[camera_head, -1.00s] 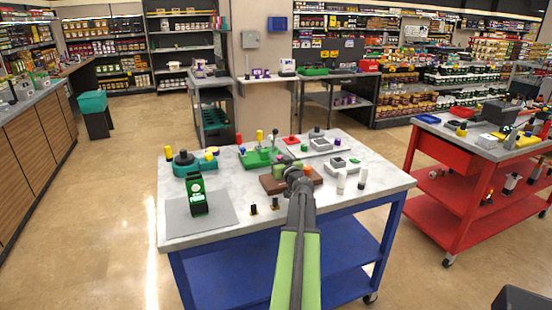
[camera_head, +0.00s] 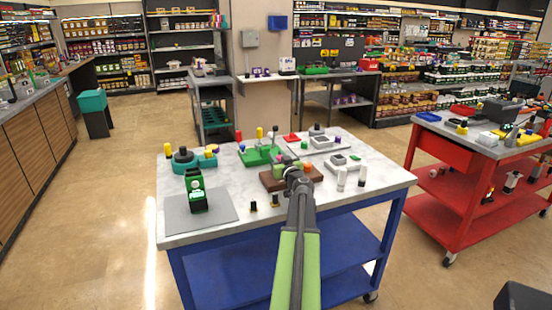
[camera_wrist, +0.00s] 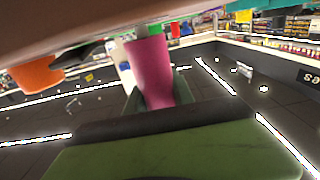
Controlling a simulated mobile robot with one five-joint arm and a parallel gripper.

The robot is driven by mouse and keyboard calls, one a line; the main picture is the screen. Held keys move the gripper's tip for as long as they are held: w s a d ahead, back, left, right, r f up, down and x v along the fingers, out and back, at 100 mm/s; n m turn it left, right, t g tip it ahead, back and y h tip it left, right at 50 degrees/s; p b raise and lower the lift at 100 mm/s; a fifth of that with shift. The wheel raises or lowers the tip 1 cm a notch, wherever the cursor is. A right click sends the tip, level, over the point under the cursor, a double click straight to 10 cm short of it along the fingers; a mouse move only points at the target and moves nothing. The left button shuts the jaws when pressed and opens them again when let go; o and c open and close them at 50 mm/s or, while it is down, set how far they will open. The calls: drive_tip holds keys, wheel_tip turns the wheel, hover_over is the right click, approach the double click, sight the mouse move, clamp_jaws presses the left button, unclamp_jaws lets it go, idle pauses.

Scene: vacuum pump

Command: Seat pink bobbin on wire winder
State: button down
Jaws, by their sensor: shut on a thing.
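The pink bobbin (camera_wrist: 150,72) is upright between the fingers of my gripper (camera_wrist: 150,98) in the wrist view, which is upside down. My gripper is shut on it. A brown base (camera_wrist: 90,22), which looks like the wire winder's, lies close to the bobbin's far end; whether they touch is unclear. An orange piece (camera_wrist: 36,76) stands on that base beside the bobbin. In the head view the brown base (camera_head: 272,184) is on the table, and my gripper (camera_head: 290,168) is over it, hiding part of it.
The marble-topped table (camera_head: 235,178) also holds a green fixture (camera_head: 260,156), a grey tray (camera_head: 323,142), white bottles (camera_head: 342,178) and a dark green device (camera_head: 196,190) on a grey mat (camera_head: 222,216). The table's front is mostly clear.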

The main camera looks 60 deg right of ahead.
drive_tip(key=shift+f+b, duration=0.35)
drive_tip(key=shift+b, duration=0.05)
idle(0.4)
drive_tip(key=c, duration=1)
unclamp_jaws()
drive_tip(key=shift+r, duration=0.15)
wheel_tip(320, 180, up, 9)
drive_tip(key=p, duration=0.9)
